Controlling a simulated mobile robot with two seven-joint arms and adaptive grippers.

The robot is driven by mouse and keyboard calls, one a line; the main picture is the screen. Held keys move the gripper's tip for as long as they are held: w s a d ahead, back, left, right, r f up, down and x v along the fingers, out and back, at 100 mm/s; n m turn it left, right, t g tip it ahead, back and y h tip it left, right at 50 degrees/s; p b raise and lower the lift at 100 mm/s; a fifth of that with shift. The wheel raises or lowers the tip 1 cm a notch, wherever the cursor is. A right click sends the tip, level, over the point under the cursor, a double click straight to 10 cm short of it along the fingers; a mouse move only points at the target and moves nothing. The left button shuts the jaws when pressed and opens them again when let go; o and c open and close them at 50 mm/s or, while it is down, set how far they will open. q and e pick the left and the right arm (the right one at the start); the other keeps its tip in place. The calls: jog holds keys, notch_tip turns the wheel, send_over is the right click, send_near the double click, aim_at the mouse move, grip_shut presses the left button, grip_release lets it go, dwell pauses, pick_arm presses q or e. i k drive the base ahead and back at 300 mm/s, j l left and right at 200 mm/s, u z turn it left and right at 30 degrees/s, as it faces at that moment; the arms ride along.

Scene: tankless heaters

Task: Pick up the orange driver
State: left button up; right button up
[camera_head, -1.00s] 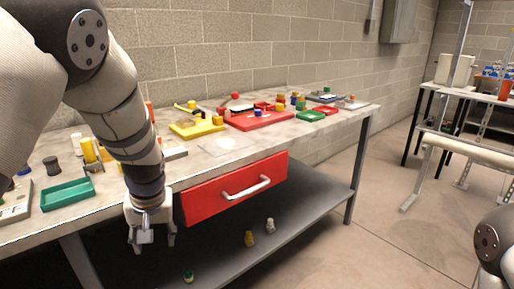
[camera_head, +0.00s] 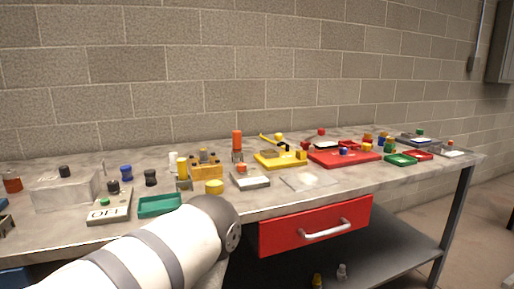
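An orange upright handle (camera_head: 237,139), which looks like the orange driver, stands on the workbench (camera_head: 330,183) near its middle, behind a small grey scale-like device (camera_head: 250,180). Its lower end sits in or behind a small dark holder, and I cannot tell which. Part of my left arm fills the lower middle, below and left of the handle. The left gripper itself is out of view. My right gripper is also out of view.
A wooden block with several small tools (camera_head: 207,171) is just left of the handle. A yellow tray (camera_head: 268,164) and a red tray (camera_head: 335,163) are to the right. A teal tray (camera_head: 160,206) lies near the front edge. A red drawer (camera_head: 281,237) hangs below the bench.

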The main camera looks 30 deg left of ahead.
aim_at(237, 134)
jog(key=u, duration=1.35)
